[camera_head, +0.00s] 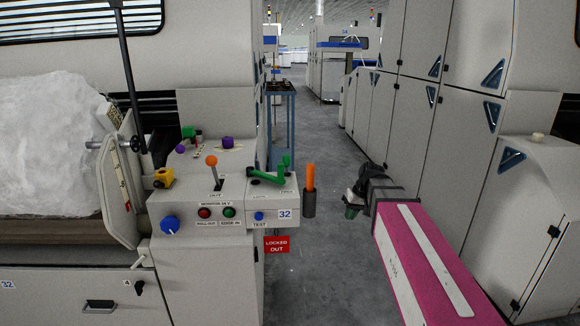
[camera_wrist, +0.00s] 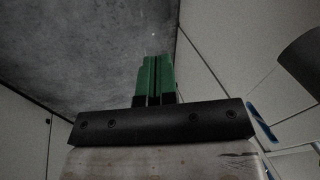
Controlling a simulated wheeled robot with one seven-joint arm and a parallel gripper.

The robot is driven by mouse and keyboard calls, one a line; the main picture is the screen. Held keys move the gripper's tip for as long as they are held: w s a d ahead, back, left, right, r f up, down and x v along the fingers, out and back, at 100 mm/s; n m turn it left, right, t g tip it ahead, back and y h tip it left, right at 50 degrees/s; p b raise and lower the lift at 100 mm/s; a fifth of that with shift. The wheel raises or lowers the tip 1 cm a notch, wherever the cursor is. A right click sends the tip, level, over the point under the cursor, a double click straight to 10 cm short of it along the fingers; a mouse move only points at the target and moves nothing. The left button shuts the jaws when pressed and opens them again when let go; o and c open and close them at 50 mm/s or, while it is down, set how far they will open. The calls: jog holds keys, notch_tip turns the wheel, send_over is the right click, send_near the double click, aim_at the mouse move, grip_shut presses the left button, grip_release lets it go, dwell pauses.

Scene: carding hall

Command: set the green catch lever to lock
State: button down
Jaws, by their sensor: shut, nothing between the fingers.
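The green catch lever (camera_head: 267,178) sits on top of a small grey box (camera_head: 271,208) marked 32, at the right end of the machine's control stand. Its bar lies across the box top, with an upright green grip at the right end. The labels below it are too small to read, so I cannot tell which setting it is at. My gripper (camera_head: 351,212) is right of the lever and apart from it, over the aisle, pointing down. The wrist view shows its green fingers (camera_wrist: 154,79) shut together and empty, with no lever in sight.
An orange-topped post in a dark holder (camera_head: 309,190) stands between the box and my gripper. An orange-knobbed lever (camera_head: 214,172) and several buttons are left of the box. A red "locked out" sign (camera_head: 277,245) hangs below. Grey cabinets (camera_head: 409,110) line the right side.

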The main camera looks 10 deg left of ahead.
jog(key=w+a+r+n+y, duration=0.1)
jog(key=a+r, duration=0.3)
jog(key=r, duration=0.4)
jog(key=w+a+r+n+g+y, duration=0.1)
jog(key=a+r+n, duration=0.3)
jog(key=r, duration=0.5)
jog(key=w+a+r+n+y, duration=0.1)
jog(key=a+r+n, duration=0.1)
jog(key=a+r, duration=0.3)
notch_tip(320, 180, up, 4)
jog(key=shift+a+r+g+y, duration=0.15)
jog(key=shift+a+g+y, duration=0.15)
jog(key=shift+a+g, duration=0.1)
jog(key=shift+w, duration=0.1)
jog(key=x, duration=0.3)
jog(key=s+x, duration=0.1)
jog(key=x, duration=0.3)
jog(key=s+r+x, duration=0.1)
jog(key=x, duration=0.3)
jog(key=shift+a+f, duration=0.15)
jog(key=shift+a, duration=0.3)
jog(key=shift+s+a, duration=0.5)
